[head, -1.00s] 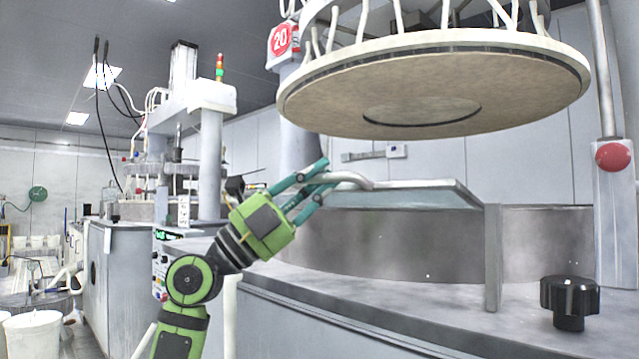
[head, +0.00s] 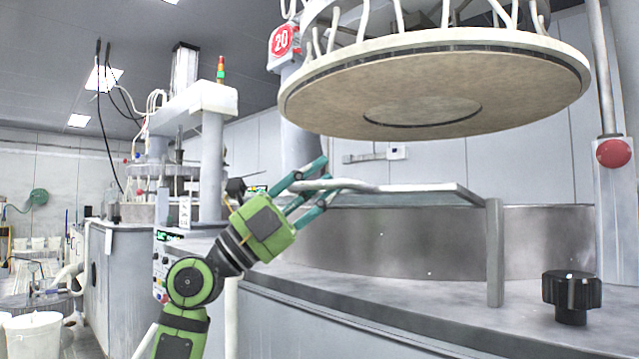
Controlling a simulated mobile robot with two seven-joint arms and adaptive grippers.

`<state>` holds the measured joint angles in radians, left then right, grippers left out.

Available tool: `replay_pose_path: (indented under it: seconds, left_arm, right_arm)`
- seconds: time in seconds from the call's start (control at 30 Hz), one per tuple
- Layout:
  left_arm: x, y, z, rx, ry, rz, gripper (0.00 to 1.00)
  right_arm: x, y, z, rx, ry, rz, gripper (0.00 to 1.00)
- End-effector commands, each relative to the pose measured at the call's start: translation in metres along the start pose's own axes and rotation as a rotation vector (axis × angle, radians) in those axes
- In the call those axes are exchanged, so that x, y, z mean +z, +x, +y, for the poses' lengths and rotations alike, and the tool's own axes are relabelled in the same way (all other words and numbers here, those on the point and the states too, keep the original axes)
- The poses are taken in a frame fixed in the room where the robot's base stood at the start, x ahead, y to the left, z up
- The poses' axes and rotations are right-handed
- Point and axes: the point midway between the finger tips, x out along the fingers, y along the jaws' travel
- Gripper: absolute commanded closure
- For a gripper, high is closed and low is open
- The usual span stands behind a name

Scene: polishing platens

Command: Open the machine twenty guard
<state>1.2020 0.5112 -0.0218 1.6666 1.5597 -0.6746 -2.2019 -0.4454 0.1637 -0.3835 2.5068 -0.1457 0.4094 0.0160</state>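The guard (head: 405,200) of the machine marked 20 is a clear panel in a grey frame, seen nearly edge-on and close to level above the grey metal basin. Its pale tubular handle (head: 352,187) sticks out to the left. My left gripper (head: 331,172) is at this handle. Its two teal fingers lie on either side of the tube, and the tube runs between them. Whether the fingers press on it cannot be made out. My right gripper is not in view.
A grey post (head: 494,250) stands at the guard's right end. A black knob (head: 572,296) and red button (head: 614,153) are at right. Another machine stands at left.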

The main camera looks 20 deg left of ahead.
Motion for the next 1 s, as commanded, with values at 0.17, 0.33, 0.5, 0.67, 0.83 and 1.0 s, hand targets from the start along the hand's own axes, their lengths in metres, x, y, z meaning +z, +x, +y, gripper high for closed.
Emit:
replay_pose_path:
  seconds: [0.17,0.33,0.5,0.67,0.83,1.0]
  left_arm:
    - [-0.001,0.000,-0.002,-0.005,0.000,0.003,0.54]
    - [-0.001,0.000,-0.003,-0.006,0.001,0.002,0.54]
    - [0.000,-0.011,-0.002,-0.006,0.001,0.000,0.54]
    - [0.001,-0.041,-0.002,-0.006,0.001,-0.003,0.54]
    - [0.001,-0.077,-0.002,-0.008,0.002,-0.003,0.54]
    - [0.001,-0.105,-0.001,-0.003,0.001,-0.001,0.54]
  right_arm:
    - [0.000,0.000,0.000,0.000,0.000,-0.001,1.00]
    - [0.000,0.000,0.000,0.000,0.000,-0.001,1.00]
    - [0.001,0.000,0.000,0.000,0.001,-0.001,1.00]
    - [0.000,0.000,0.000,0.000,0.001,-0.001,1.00]
    - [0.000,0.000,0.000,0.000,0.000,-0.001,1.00]
    - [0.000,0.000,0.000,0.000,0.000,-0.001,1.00]
